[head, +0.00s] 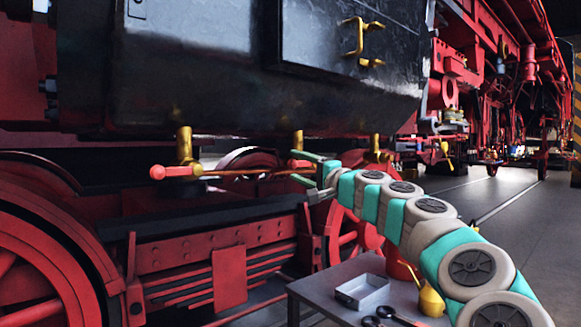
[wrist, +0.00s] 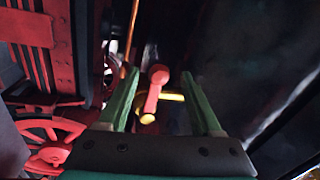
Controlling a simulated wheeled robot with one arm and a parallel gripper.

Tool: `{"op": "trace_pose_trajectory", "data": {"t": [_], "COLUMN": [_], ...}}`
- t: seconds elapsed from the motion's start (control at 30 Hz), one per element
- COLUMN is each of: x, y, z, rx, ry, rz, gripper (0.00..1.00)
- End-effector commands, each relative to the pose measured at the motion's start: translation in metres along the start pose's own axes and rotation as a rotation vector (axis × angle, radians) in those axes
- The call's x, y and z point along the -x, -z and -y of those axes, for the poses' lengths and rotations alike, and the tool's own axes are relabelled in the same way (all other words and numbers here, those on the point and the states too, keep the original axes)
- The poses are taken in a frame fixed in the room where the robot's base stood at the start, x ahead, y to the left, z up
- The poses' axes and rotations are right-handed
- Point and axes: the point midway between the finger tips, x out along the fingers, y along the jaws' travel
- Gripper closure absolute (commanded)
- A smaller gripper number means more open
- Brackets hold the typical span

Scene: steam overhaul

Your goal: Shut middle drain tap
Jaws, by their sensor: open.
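Brass drain taps hang under the black cylinder block in the head view. The middle tap (head: 298,140) has a short red lever (head: 300,164) with a rounded end. My gripper (head: 296,168) is open at this lever, its green fingers above and below it in the head view. In the wrist view the red lever (wrist: 154,90) stands between the open fingers (wrist: 161,73), with gaps on both sides and a brass part (wrist: 171,97) behind it. The left tap (head: 184,146) has a red lever (head: 158,172) pointing left. The right tap (head: 375,147) is partly hidden.
The black cylinder block (head: 220,70) overhangs the taps closely. Red wheels (head: 30,270) and a red frame (head: 215,250) lie below. A grey table (head: 320,287) holds a metal tray (head: 362,291) and a yellow oil can (head: 430,298). Open floor (head: 510,205) lies to the right.

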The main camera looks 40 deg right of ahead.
Motion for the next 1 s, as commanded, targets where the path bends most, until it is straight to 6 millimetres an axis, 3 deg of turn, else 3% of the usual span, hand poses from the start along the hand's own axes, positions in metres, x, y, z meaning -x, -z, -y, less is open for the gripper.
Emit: {"op": "trace_pose_trajectory", "data": {"t": [0.23, 0.8, 0.93, 1.0], "x": [0.018, 0.019, 0.014, 0.008], "y": [0.001, 0.000, -0.022, -0.051], "z": [-0.001, 0.000, 0.002, 0.003], "rx": [0.001, 0.001, 0.020, 0.048], "ry": [0.000, -0.001, -0.012, -0.028], "rz": [-0.003, -0.001, 0.041, 0.098], "gripper": [0.34, 0.34, 0.34, 0.34]}}
